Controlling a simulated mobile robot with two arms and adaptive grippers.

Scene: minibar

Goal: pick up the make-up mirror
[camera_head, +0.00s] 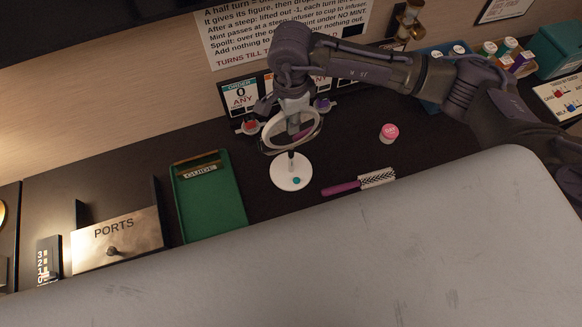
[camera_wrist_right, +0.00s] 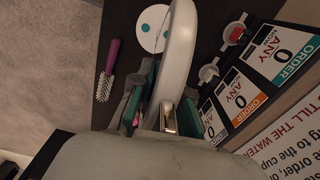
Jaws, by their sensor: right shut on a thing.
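The make-up mirror (camera_head: 291,172) has a round white base with a teal dot, a short dark stem and a pale oval ring. It stands upright, and its base appears to rest on the dark counter. My right gripper (camera_head: 293,112) comes from above and is shut on the upper part of the mirror's ring. In the right wrist view the ring (camera_wrist_right: 181,45) runs up between the fingers (camera_wrist_right: 163,105), with the white base (camera_wrist_right: 153,30) beyond. The ring hides part of the grip. My left gripper is not in view.
A purple-handled brush (camera_head: 360,183) and a pink-topped jar (camera_head: 389,133) lie to the right of the mirror. A green tray (camera_head: 208,212) is on its left, then the PORTS box (camera_head: 117,238). Order cards (camera_head: 240,97) stand close behind. A pale surface (camera_head: 350,260) fills the front.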

